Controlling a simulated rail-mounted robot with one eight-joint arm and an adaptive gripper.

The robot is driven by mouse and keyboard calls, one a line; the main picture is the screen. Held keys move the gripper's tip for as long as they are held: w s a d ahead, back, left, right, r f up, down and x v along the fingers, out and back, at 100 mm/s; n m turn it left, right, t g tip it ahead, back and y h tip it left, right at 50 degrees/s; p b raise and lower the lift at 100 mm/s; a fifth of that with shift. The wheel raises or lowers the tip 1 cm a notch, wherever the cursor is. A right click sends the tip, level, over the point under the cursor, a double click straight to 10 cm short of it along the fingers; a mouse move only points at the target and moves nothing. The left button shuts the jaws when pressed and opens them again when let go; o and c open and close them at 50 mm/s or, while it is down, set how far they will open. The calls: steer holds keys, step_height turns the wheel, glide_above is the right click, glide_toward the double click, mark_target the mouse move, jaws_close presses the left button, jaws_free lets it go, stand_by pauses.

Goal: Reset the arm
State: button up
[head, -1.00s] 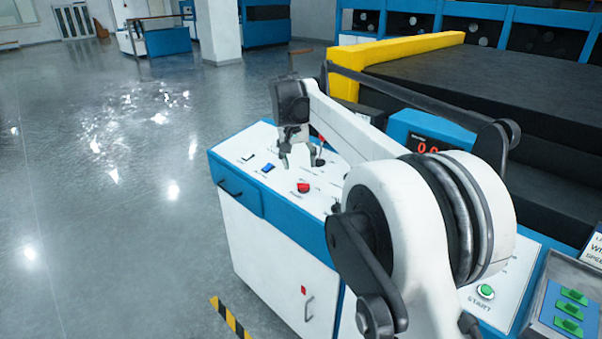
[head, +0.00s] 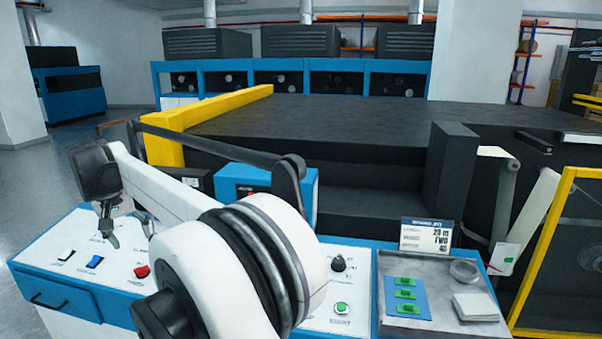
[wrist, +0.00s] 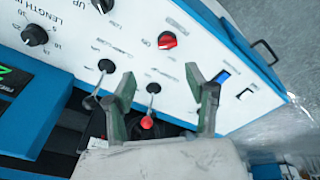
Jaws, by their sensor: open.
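My gripper (head: 112,228) hangs over the left part of the white control panel (head: 60,234) in the head view. Its two fingers are apart, and nothing shows between the tips. In the wrist view, my gripper (wrist: 168,88) points over the same panel (wrist: 270,97). A lever with a red ball (wrist: 147,122) shows between the fingers, nearer the palm; contact cannot be told. A black-knobbed lever (wrist: 105,66) is beside the left finger. My arm's large white joint hides the middle of the panel in the head view.
A red switch (head: 141,271) and a blue switch (head: 95,261) sit on the panel. A green start button (head: 341,308) and a metal tray (head: 420,325) are at right. A blue display box (head: 300,188) and a yellow rail (head: 225,107) stand behind. Open floor lies left.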

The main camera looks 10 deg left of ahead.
steer(key=w+d+r+m, duration=0.1)
steer(key=w+d+r, duration=0.15)
steer(key=d, duration=0.45)
steer(key=w+d+r, duration=0.1)
steer(key=d+r, duration=0.3)
steer(key=d, duration=0.3)
steer(key=w+d+r+m, duration=0.1)
steer(key=d+r, duration=0.2)
steer(key=d, duration=0.4)
steer(key=s+d+r+m+t, duration=0.1)
steer(key=s+d+r, duration=0.1)
steer(key=d, duration=0.9)
steer(key=s+d+r+m, duration=0.1)
steer(key=s+d, duration=0.1)
steer(key=d, duration=0.8)
steer(key=s+d+f+m+t, duration=0.1)
steer(key=s+d+f, duration=0.2)
steer(key=s+d, duration=0.65)
steer(key=s+d+f+m+t, duration=0.1)
steer(key=s+d+f, duration=0.2)
steer(key=s+d, duration=0.7)
steer(key=s+d+f+m+t, duration=0.1)
steer(key=s+d+f, duration=0.4)
steer(key=d+f, duration=0.2)
steer(key=shift+d+m+h, duration=0.3)
steer(key=shift+d+h, duration=0.1)
steer(key=shift+d, duration=0.45)
